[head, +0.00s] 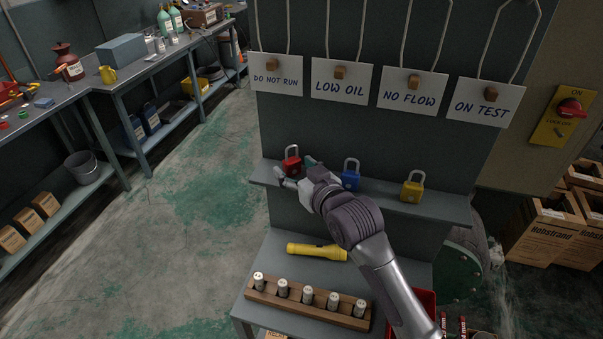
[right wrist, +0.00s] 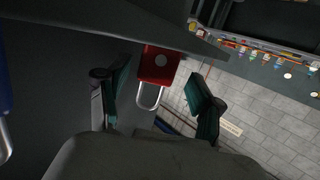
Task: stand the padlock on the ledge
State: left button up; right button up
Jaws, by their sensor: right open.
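A red padlock (head: 292,160) stands upright at the left end of the grey ledge (head: 430,208). A blue padlock (head: 350,175) and a yellow padlock (head: 412,187) stand further right on it. My right gripper (head: 297,172) is open at the red padlock and partly covers its lower part in the head view. In the right wrist view, the red padlock (right wrist: 158,65) shows beyond and between the spread fingers (right wrist: 160,80), its shackle pointing towards the palm. I cannot tell whether a finger touches it. My left gripper is not in view.
Four tags hang above the ledge, such as the "DO NOT RUN" tag (head: 276,80). Below, a small table holds a yellow flashlight (head: 317,251) and a wooden rack (head: 308,305) of several cans. A red switch (head: 569,108) is at right. The floor at left is clear.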

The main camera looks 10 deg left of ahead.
jog(key=shift+s+d, duration=0.2)
jog(key=shift+s, duration=0.05)
jog(key=b+v, duration=0.2)
jog(key=v, duration=0.9)
jog(key=shift+r+b, duration=0.15)
jog(key=shift+b, duration=0.15)
jog(key=shift+s, duration=0.1)
